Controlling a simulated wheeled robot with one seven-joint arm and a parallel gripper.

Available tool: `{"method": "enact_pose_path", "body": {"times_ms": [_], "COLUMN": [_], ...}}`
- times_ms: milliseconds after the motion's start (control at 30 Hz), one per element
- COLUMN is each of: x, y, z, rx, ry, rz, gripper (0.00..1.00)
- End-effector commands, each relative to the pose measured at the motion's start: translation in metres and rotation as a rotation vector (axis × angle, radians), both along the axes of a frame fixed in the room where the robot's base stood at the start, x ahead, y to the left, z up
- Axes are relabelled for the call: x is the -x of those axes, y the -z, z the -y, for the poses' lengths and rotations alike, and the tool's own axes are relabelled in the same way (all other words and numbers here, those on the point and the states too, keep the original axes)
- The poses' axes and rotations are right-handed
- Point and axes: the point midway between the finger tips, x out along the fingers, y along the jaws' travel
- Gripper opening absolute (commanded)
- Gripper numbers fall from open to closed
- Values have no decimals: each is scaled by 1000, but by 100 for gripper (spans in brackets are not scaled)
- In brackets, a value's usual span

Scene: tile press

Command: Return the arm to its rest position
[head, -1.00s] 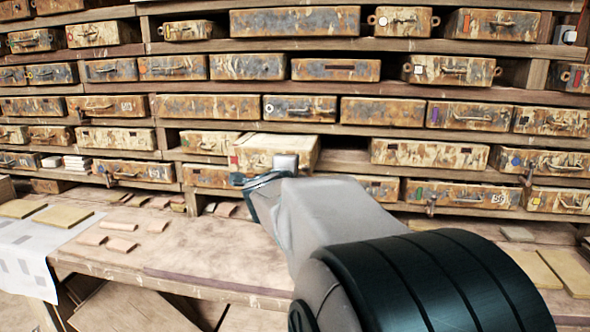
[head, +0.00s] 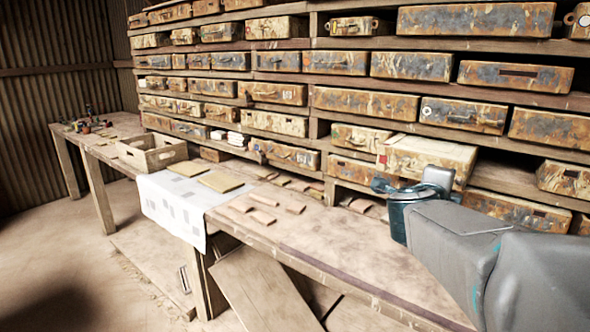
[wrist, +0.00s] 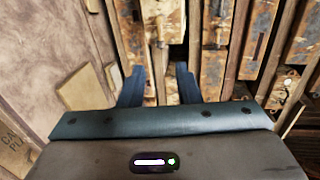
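My arm reaches in from the right of the head view, with my gripper (head: 382,186) in front of the shelf, just above the bench's back part. In the wrist view, the two dark blue fingers of my gripper (wrist: 160,84) stand apart with nothing held between them. Rusty metal boxes on the shelves show behind the fingers. In the head view the fingers are mostly hidden by the wrist.
A pale box (head: 422,152) sticks out from the shelf (head: 330,115) behind my gripper. The long bench (head: 330,240) carries small tan tiles (head: 263,217), a wooden crate (head: 152,152) and a white cloth (head: 170,205). The floor at left is open.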

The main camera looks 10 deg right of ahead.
Motion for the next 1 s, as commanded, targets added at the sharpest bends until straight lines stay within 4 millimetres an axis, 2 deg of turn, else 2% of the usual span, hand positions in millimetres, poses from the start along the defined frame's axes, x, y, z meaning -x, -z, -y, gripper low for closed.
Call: {"method": "enact_pose_path", "body": {"times_ms": [67, 167, 267, 333, 400, 467, 500, 600, 700, 800, 900, 1000], "x": [-5, -18, -34, -39, -36, -28, -20, 8, 46, 85, 118, 138], "y": [-1, 0, 7, 19, 35, 52, 64, 97, 130, 156, 172, 181], "z": [-8, -34, -79, -117, -154, -183, -201, -236, -258, -264, -260, -255], "rx": [18, 72, 166, 242, 321, 385, 428, 532, 629, 706, 758, 786], "ry": [-44, -183, -409, -590, -766, -911, -1007, -1231, -1436, -1594, -1703, -1765], "rz": [-15, -68, -169, -263, -365, -461, -528, -711, -913, -1109, -1275, -1389], "gripper": [30, 30, 30, 30, 30, 30, 30, 30, 30, 30, 30, 30]}}
